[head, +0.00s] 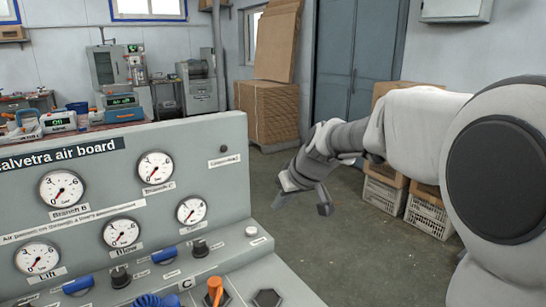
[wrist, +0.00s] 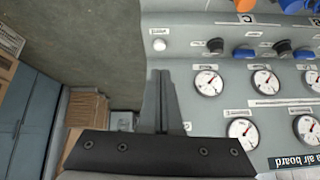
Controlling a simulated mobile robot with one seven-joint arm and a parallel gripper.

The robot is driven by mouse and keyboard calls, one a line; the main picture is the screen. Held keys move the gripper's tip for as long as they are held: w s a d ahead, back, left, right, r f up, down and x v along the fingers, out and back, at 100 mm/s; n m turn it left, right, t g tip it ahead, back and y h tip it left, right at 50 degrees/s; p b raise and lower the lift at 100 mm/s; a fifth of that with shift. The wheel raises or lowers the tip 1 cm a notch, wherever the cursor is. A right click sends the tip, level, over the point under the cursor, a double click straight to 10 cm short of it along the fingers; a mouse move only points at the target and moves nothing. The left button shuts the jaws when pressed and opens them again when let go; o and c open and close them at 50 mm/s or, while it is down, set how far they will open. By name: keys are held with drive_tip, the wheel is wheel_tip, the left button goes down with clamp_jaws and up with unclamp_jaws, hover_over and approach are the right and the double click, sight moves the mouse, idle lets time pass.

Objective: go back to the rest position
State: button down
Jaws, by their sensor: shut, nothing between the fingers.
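My gripper (head: 323,198) hangs in the air to the right of the grey air board (head: 205,160) in the head view, at the end of my bent arm. In the wrist view my gripper (wrist: 160,85) has its two dark fingers together with nothing between them. The board (wrist: 222,60) fills the right of that view, with gauges, dark knobs and blue levers. The fingers appear apart from the board, though the gap is hard to judge.
An orange lever (head: 215,290) stands at the board's lower front. Crates (head: 385,192) stand on the floor at the right, below my arm. Cardboard boxes (head: 270,112) and a blue-grey cabinet (head: 352,60) are behind. Open floor (head: 330,250) lies right of the board.

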drive_tip(key=s+d+m+h, duration=0.15)
drive_tip(key=s+d, duration=0.25)
drive_tip(key=s, duration=0.6)
drive_tip(key=s+d+m+h, duration=0.15)
drive_tip(key=s+d, duration=0.25)
drive_tip(key=s, duration=0.6)
drive_tip(key=s+d+m+h, duration=0.15)
drive_tip(key=s+d, duration=0.35)
drive_tip(key=s, duration=0.5)
wheel_tip(320, 180, up, 12)
drive_tip(key=p, duration=1.2)
drive_tip(key=shift+a+m+p, duration=0.3)
drive_tip(key=shift+m+p, duration=0.05)
drive_tip(key=shift+m, duration=0.1)
drive_tip(key=shift+a+y, duration=0.15)
drive_tip(key=shift+y, duration=0.1)
